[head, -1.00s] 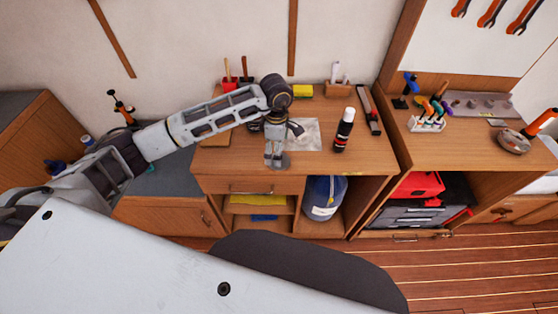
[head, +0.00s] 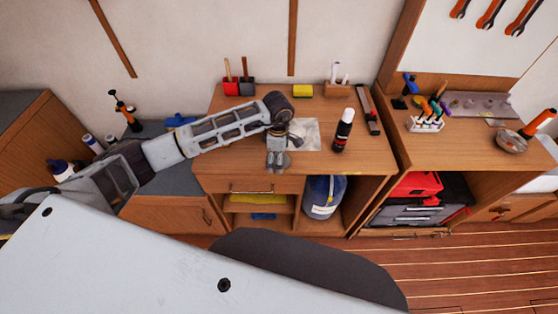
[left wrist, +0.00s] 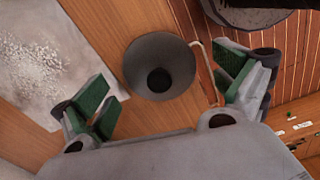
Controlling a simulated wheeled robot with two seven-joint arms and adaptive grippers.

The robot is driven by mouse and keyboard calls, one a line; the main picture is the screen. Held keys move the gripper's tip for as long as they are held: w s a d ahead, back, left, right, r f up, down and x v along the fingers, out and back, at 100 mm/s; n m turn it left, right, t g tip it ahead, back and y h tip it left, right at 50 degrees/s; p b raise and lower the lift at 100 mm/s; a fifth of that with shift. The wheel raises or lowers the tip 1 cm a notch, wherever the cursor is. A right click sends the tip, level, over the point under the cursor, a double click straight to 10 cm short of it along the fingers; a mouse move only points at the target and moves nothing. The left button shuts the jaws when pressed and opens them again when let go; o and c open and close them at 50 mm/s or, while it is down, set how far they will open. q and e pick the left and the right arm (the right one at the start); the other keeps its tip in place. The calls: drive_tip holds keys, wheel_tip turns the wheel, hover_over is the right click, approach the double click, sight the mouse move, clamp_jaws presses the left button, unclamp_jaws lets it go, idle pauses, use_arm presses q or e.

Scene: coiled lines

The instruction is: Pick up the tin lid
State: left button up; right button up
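The tin lid (left wrist: 160,66) is a round grey disc with a darker round centre, on the wooden worktop near its front edge. In the left wrist view it lies between the spread fingers of my left gripper (left wrist: 168,88), apart from both green pads. In the head view my left gripper (head: 277,160) points down at the front of the worktop and mostly hides the lid. My left gripper is open and empty. My right gripper is not in view.
A pale speckled sheet (head: 306,134) lies behind the gripper on the worktop (head: 237,155). The worktop's right front is clear.

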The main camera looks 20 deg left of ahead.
use_arm(q)
drive_tip(key=c, duration=1.2)
drive_tip(key=shift+s, duration=0.2)
drive_tip(key=c, duration=0.3)
